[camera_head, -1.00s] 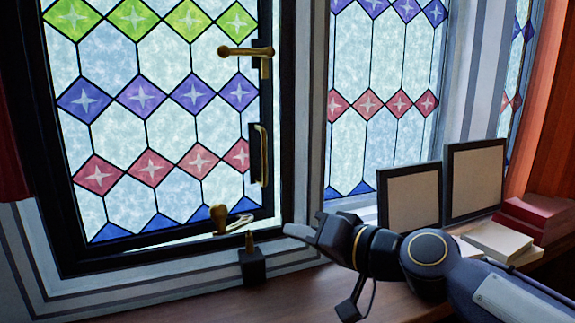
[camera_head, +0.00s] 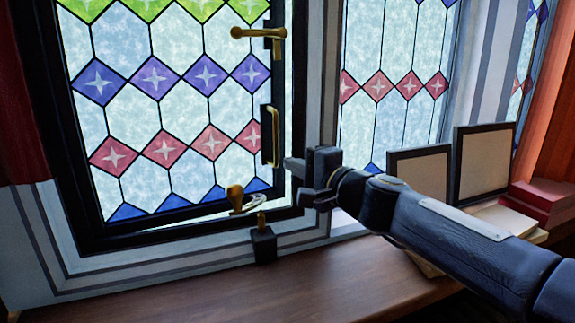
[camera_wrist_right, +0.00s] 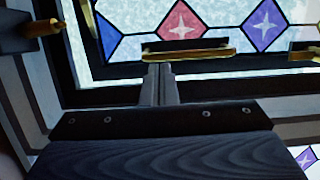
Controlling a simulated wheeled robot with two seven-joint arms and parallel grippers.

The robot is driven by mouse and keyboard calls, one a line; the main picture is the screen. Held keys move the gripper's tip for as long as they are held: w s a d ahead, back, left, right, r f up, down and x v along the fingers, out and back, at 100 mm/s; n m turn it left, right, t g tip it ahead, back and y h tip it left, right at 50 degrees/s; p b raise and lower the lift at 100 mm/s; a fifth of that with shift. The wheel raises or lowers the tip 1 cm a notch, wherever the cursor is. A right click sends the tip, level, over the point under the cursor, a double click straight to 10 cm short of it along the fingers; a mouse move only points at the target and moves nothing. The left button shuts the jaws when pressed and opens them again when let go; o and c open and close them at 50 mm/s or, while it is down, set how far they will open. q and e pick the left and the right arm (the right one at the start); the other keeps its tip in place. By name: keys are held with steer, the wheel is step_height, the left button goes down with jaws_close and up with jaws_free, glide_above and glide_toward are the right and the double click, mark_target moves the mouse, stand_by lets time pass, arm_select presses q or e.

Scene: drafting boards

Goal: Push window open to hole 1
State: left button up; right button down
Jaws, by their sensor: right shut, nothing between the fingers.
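The window (camera_head: 185,106) is a black-framed leaded casement with green, purple, red and blue diamonds. A stay with a rounded brass knob (camera_head: 236,196) lies at the bottom edge, near a brass pin on a black block (camera_head: 263,243). My right gripper (camera_head: 292,164) is shut and empty by the pull's lower end. In the right wrist view its fingers (camera_wrist_right: 158,72) reach the pull (camera_wrist_right: 187,54); contact is unclear.
Two dark-framed panels (camera_head: 485,160) lean on the right, beside red books (camera_head: 540,200) and pale books under my right arm. A second leaded window (camera_head: 395,85) is behind them. The wooden sill (camera_head: 200,282) is clear at the front left.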

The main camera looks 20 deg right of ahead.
steer(key=shift+x, duration=1.3)
